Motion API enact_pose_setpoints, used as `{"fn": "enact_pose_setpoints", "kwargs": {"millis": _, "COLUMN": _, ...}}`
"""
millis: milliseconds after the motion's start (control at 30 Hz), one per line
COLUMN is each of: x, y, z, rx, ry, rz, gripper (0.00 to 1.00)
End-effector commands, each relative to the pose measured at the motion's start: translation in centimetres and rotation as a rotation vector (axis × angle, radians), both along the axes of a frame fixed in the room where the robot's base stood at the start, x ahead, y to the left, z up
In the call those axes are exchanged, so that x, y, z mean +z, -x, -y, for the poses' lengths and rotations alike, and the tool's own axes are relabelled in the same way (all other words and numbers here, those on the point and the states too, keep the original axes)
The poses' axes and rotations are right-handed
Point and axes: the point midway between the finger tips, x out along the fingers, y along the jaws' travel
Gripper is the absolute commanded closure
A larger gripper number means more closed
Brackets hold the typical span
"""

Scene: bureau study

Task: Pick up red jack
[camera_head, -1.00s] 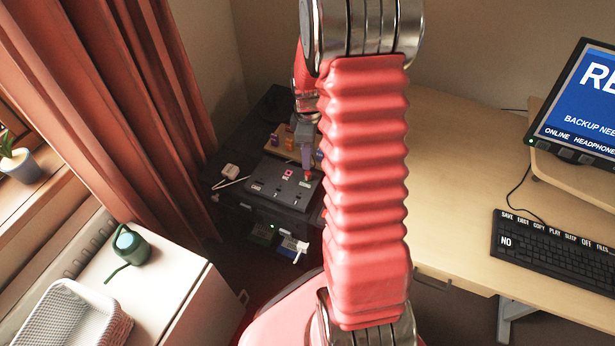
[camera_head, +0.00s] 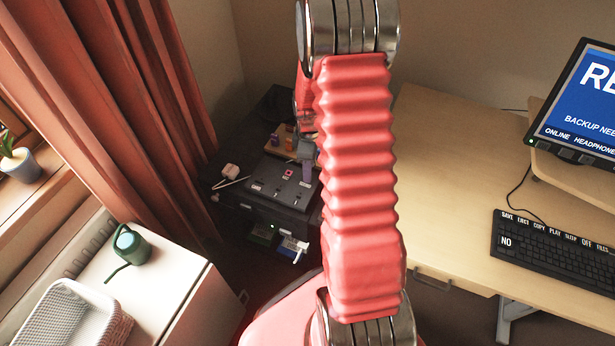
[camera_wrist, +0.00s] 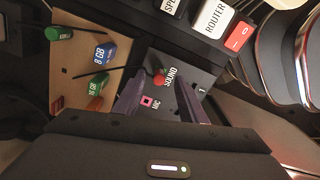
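The red jack (camera_wrist: 158,77) stands on the dark panel beside the "SOUND" label in the wrist view. My gripper (camera_wrist: 162,86) is open, with its two dark purple fingers apart. The jack shows at the fingertips, roughly in line with the gap between them. I cannot tell whether the fingers touch it. A pink-framed "MIC" socket (camera_wrist: 147,102) lies nearer in the gap. In the head view my gripper (camera_head: 306,168) is low over the panel (camera_head: 270,183), partly behind my arm, and I cannot make out the jack there.
A wooden tray (camera_wrist: 75,65) beside the panel holds green, blue and orange pieces (camera_wrist: 105,53). A black block with "ROUTER" and red switches (camera_wrist: 238,37) is close on the other side. A white plug (camera_head: 230,170) with its cable lies left of the panel. The curtain (camera_head: 120,90) hangs farther left.

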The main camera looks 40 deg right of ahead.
Motion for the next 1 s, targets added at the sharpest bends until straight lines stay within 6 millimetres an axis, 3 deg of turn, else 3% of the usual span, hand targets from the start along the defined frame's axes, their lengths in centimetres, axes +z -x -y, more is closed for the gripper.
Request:
{"fn": "enact_pose_setpoints", "kwargs": {"millis": 133, "x": -2.0, "y": 0.0, "z": 0.1, "rx": 0.000, "ry": -0.001, "rz": -0.003, "gripper": 0.62}}
{"fn": "enact_pose_setpoints", "kwargs": {"millis": 300, "x": -2.9, "y": 0.0, "z": 0.1, "rx": 0.000, "ry": -0.001, "rz": -0.001, "gripper": 0.62}}
{"fn": "enact_pose_setpoints", "kwargs": {"millis": 833, "x": -2.9, "y": 0.0, "z": 0.1, "rx": 0.000, "ry": 0.000, "rz": 0.000, "gripper": 0.62}}
{"fn": "enact_pose_setpoints", "kwargs": {"millis": 1000, "x": -2.9, "y": 0.0, "z": 0.1, "rx": 0.000, "ry": 0.000, "rz": 0.000, "gripper": 0.74}}
